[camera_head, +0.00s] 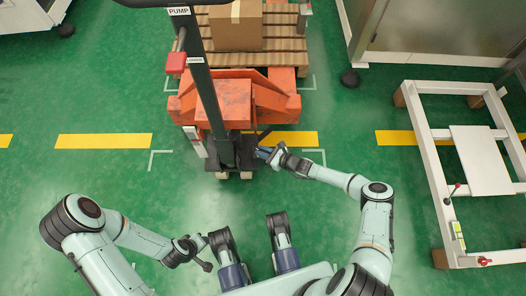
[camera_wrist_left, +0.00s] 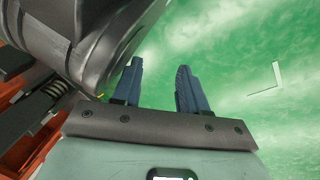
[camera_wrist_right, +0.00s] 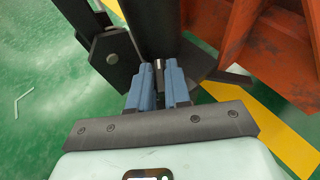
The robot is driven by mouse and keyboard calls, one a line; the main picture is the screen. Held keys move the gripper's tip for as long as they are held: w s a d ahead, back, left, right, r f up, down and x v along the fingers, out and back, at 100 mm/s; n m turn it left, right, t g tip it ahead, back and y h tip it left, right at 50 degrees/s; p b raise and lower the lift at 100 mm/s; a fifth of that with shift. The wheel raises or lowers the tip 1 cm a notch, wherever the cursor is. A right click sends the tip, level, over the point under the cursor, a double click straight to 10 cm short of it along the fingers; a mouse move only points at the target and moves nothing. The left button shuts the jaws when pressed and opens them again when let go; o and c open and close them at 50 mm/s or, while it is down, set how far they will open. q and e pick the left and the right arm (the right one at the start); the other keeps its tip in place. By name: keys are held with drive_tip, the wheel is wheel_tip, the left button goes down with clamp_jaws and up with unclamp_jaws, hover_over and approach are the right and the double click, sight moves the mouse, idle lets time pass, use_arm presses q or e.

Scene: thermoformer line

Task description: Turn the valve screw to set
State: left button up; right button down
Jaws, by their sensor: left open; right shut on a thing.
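The orange pallet jack (camera_head: 235,100) stands ahead with its dark upright column. In the right wrist view, a small metal valve screw (camera_wrist_right: 159,61) stands out at the foot of the dark column (camera_wrist_right: 152,25). My right gripper (camera_head: 264,153) is at the base of the jack, on its right side. In the right wrist view its blue fingers (camera_wrist_right: 160,76) are close together with the screw between their tips. The gripped part is mostly hidden. My left gripper (camera_wrist_left: 160,72) is open and empty above the floor, near my body.
A cardboard box (camera_head: 236,26) sits on a wooden pallet (camera_head: 284,45) behind the jack's front. A white frame (camera_head: 437,185) stands at the right. Green floor is clear left of the jack.

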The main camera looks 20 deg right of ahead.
drive_tip(key=n+g+y+b, duration=0.1)
drive_tip(key=b, duration=0.1)
drive_tip(key=n+g+b, duration=0.1)
drive_tip(key=shift+w+d+y+b, duration=0.1)
drive_tip(key=shift+w+y+b, duration=0.1)
drive_tip(key=shift+y+b, duration=0.2)
drive_tip(key=shift+n+g+y, duration=0.3)
drive_tip(key=shift+n+g, duration=0.2)
drive_tip(key=shift+n, duration=0.2)
use_arm(q)
drive_tip(key=s+a+f+g, duration=0.1)
drive_tip(key=s+f, duration=0.3)
drive_tip(key=s, duration=0.4)
drive_tip(key=shift+f+n+g, duration=0.3)
drive_tip(key=shift+f+g, duration=0.1)
drive_tip(key=shift+g, duration=0.5)
use_arm(e)
drive_tip(key=shift+w+d+n+g+y, duration=0.1)
drive_tip(key=shift+n+g+y, duration=0.6)
drive_tip(key=shift+n+g, duration=0.65)
drive_tip(key=c, duration=1.2)
unclamp_jaws()
drive_tip(key=shift+o, duration=0.2)
drive_tip(key=shift+d, duration=0.1)
